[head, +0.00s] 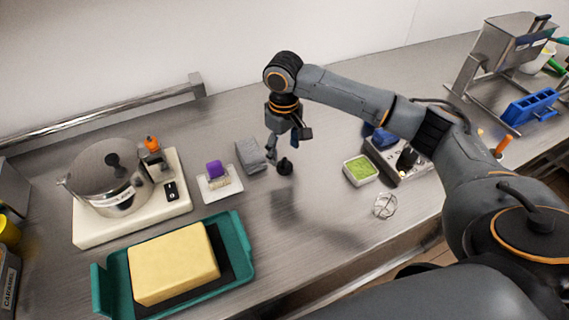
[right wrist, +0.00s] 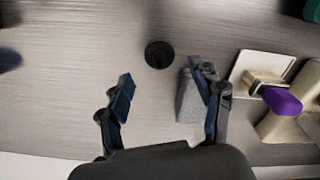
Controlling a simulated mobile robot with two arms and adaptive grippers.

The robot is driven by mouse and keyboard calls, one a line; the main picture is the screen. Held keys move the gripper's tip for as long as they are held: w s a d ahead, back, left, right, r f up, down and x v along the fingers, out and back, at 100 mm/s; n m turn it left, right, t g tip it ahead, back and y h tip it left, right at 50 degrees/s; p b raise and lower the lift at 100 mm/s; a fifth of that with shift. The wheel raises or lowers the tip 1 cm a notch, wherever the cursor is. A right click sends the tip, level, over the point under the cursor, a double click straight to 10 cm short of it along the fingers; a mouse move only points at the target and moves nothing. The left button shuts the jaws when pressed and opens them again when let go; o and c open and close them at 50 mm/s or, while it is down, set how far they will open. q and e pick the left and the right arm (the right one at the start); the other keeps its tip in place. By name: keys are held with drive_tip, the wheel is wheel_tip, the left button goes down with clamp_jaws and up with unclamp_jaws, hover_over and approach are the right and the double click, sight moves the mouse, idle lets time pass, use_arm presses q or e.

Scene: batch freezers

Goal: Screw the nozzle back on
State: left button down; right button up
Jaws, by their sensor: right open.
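A small black round piece (head: 285,167), which looks like the nozzle, stands on the steel counter in the middle of the head view. In the right wrist view this black piece (right wrist: 159,54) shows from above, lying just beyond the gap between the fingertips. My right gripper (head: 286,149) is over the counter, close above and beside the piece. It is open and empty, its two fingers (right wrist: 161,80) spread wide in the wrist view. I cannot tell for sure which machine the nozzle belongs to. My left gripper is not in view.
A grey folded cloth (head: 250,156) lies close left of the piece, near one finger. Further left are a white dish with a purple-handled brush (head: 216,170), a steel-bowl machine (head: 105,180) and a teal tray (head: 240,245). A green-filled tub (head: 360,170) and whisk (head: 384,206) are right.

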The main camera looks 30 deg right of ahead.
sight(285, 159)
drive_tip(key=shift+s+f+p, duration=0.1)
drive_tip(key=shift+f+p, duration=0.2)
drive_tip(key=shift+f, duration=0.1)
wheel_tip(285, 159, down, 4)
drive_tip(key=shift+d+f+p, duration=0.1)
drive_tip(key=shift+f+p, duration=0.1)
drive_tip(key=shift+p, duration=0.35)
drive_tip(key=c, duration=0.7)
